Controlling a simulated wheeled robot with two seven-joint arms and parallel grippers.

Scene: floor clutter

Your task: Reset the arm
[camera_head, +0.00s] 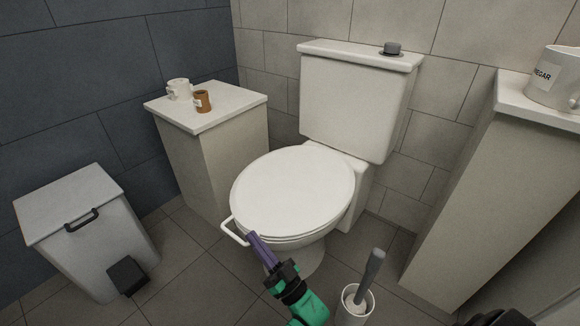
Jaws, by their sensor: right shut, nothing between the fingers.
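My right gripper (254,240) reaches up from the bottom middle, with purple fingers, a black wrist and a green arm part. Its fingers are closed with nothing between them. The fingertips are beside the white handle (229,233) on the toilet's front left edge; I cannot tell whether they touch it. The white toilet (295,190) has its lid down. My left gripper is not in view.
A toilet brush in a white holder (354,304) stands right of my arm. A grey pedal bin (85,235) is at left. A cabinet (212,108) holds a white mug (179,89) and a brown mug (203,101). A right-hand counter (512,97) holds a labelled container (554,78).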

